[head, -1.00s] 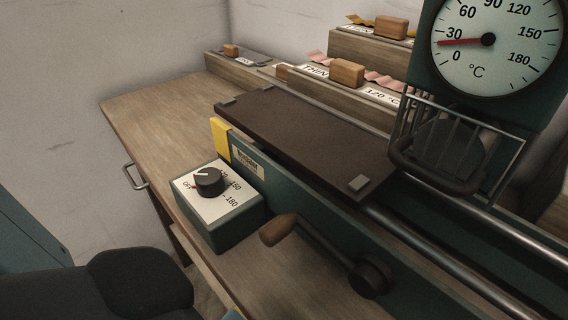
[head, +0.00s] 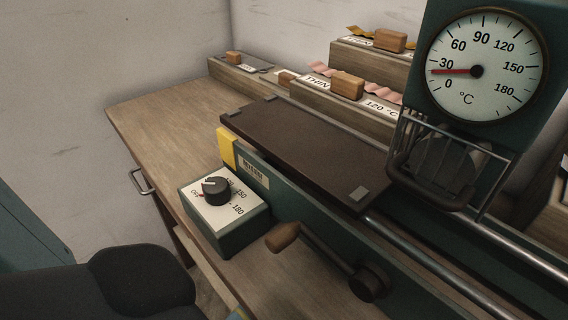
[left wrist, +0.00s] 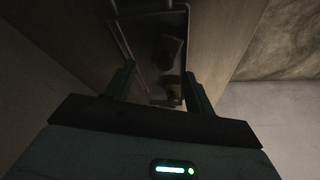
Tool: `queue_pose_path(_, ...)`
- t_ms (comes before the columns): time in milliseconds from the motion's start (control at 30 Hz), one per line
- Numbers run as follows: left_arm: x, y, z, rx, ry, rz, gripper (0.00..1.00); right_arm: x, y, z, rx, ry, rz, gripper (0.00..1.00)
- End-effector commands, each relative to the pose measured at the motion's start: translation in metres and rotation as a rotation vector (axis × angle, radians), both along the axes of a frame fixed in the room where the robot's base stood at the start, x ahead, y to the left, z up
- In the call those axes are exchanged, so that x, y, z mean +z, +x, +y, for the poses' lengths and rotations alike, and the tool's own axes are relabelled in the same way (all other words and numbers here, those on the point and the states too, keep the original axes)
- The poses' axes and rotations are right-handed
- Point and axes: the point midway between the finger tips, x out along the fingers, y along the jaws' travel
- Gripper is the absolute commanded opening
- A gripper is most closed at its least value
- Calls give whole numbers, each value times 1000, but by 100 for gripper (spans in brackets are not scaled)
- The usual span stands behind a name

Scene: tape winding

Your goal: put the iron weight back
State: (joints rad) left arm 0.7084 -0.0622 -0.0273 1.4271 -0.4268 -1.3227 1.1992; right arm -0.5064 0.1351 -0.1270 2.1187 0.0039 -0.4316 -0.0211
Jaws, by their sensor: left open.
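I cannot pick out an iron weight with certainty in either view. In the head view, a dark rounded body (head: 442,166) sits behind a wire guard (head: 462,150) below the dial; I cannot tell whether it is the weight. In the left wrist view, my left gripper (left wrist: 158,80) is open, with nothing visibly held between its fingers. Beyond the fingers are a dark blocky shape (left wrist: 168,50) and a small brownish piece (left wrist: 173,88), both too dim to name. Neither gripper shows in the head view.
A dark flat plate (head: 300,150) covers the green machine. A knob box (head: 222,205) and a wood-handled crank (head: 285,236) stand in front. Wooden racks with blocks and tape strips (head: 348,86) line the back. The wooden bench (head: 160,115) is clear at left.

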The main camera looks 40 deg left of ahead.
Motion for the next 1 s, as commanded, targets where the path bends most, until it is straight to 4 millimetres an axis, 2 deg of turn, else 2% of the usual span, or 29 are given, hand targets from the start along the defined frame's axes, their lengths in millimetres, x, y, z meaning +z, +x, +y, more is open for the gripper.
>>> queue_pose_path(33,12,0,-4,0,-2,-5,54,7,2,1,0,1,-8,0)
queue_pose_path(133,25,-3,-8,0,-1,-3,54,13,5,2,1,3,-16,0)
queue_pose_path(400,38,-7,-14,0,1,0,54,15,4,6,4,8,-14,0)
queue_pose_path(800,36,-9,-14,-8,1,1,54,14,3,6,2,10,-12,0)
queue_pose_path(900,28,-22,-13,-52,-1,7,54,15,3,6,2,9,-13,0)
queue_pose_path(1000,12,-50,-12,-156,-5,17,54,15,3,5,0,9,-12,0)
